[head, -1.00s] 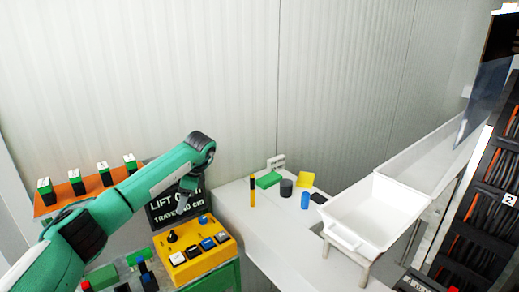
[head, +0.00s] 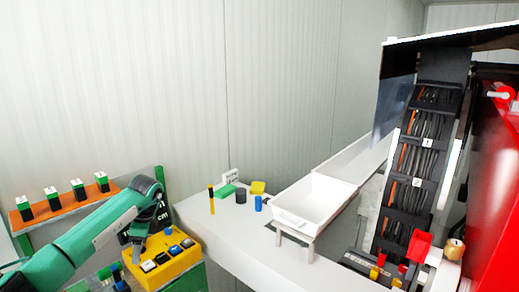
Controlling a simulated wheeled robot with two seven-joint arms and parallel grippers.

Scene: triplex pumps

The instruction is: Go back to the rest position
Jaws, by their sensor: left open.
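My left arm is green and comes in from the lower left of the head view. It bends downward at a dark joint cap, and my left gripper (head: 137,254) hangs below it, open and small in the picture. It is in front of or just over the left edge of the yellow control box (head: 170,262); I cannot tell if they touch. No object shows between its fingers. A dark sign with white lettering (head: 161,212) stands behind the arm and is partly hidden by it. My right gripper is not in view.
A white counter (head: 235,240) holds a green block (head: 227,191), a dark cylinder (head: 241,196), a blue cylinder (head: 258,203) and a yellow piece (head: 258,187). A white tray (head: 313,200) stands right of them. A cable rack (head: 411,165) and red machine (head: 500,200) fill the right.

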